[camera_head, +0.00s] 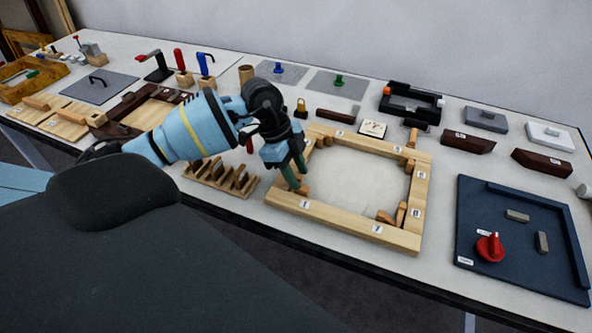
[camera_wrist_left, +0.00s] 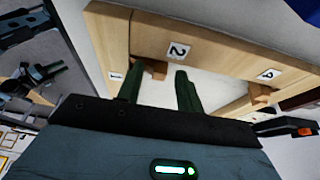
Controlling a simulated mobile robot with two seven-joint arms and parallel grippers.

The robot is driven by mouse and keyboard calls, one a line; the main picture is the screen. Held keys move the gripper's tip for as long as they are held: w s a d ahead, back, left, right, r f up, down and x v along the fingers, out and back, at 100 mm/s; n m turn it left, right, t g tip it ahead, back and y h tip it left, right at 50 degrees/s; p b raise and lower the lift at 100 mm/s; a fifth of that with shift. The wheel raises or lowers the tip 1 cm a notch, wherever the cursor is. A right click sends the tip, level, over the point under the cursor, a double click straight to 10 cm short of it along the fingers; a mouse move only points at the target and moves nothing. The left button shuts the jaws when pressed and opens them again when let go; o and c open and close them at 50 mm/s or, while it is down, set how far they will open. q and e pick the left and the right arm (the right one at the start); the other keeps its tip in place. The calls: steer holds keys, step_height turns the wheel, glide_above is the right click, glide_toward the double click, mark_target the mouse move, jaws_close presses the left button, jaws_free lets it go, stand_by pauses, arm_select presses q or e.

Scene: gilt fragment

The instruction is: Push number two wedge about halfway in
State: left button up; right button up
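A square pale-wood frame (camera_head: 400,240) with numbered labels lies on the table, small brown wedges at its inner corners. In the left wrist view the label 2 (camera_wrist_left: 177,50) is on the frame's bar, just beyond my fingers. A brown wedge (camera_wrist_left: 157,70) sticks out from the bar between labels 1 and 2, close to my left-hand fingertip; I cannot tell whether they touch. My right gripper is out of view.
A dark blue tray (camera_head: 480,215) with a red knob (camera_head: 490,247) is at the right. Dark blocks (camera_head: 467,143) and a black fixture (camera_head: 411,104) stand behind. The frame's middle is clear.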

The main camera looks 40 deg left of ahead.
arm_select(q)
steer(key=shift+r, duration=0.1)
steer(key=shift+a+r, duration=0.2)
steer(key=shift+r, duration=0.1)
steer(key=v, duration=0.6)
steer(key=shift+s+a+r, duration=0.1)
steer(key=shift+a+r, duration=0.1)
steer(key=shift+r, duration=0.25)
steer(key=shift+s+f, duration=0.1)
